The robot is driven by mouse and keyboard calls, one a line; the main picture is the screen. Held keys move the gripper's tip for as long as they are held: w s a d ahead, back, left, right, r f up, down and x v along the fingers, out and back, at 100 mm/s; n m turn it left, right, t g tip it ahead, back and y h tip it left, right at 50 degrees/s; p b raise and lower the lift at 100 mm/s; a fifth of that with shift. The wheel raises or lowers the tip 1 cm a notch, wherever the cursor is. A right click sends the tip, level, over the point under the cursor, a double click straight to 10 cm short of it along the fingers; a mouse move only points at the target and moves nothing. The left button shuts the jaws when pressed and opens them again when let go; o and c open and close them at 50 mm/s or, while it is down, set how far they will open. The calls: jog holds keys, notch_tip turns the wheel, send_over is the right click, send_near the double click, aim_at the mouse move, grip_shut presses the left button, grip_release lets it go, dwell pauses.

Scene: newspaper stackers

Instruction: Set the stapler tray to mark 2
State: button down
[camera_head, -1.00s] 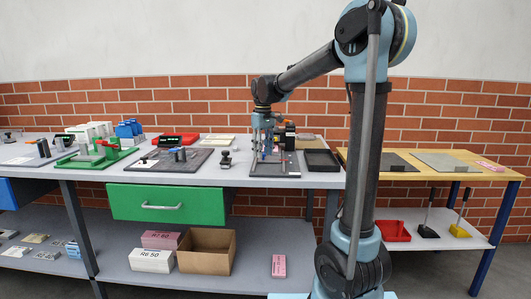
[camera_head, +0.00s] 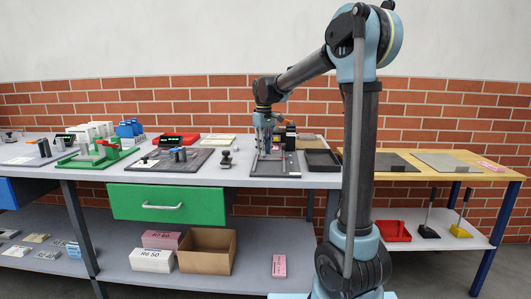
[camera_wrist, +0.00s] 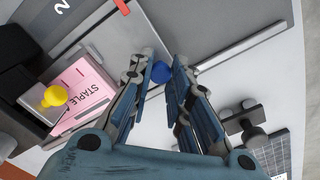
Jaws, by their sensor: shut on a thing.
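In the wrist view, my gripper (camera_wrist: 163,75) is closed around a small blue knob (camera_wrist: 161,72) at its fingertips. The knob is by the edge of a grey plate (camera_wrist: 215,25); the fingers hide its base. In the head view, my gripper (camera_head: 266,150) is low over the stapler station (camera_head: 275,170) on the grey bench. I cannot tell the tray's setting.
A black open tray (camera_head: 322,160) stands right of the station. A dark clamp-like piece (camera_head: 226,160) stands left of it, and further left a dark board (camera_head: 173,160). A wooden table (camera_head: 435,178) adjoins at the right. Bare bench shows along the front edge.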

jog(key=w, duration=0.6)
jog(key=shift+w+d+r, duration=0.1)
jog(key=shift+w+d, duration=0.05)
jog(key=shift+w, duration=0.1)
jog(key=c, duration=1.5)
grip_release()
jog(key=shift+o, duration=0.2)
notch_tip(320, 180, up, 8)
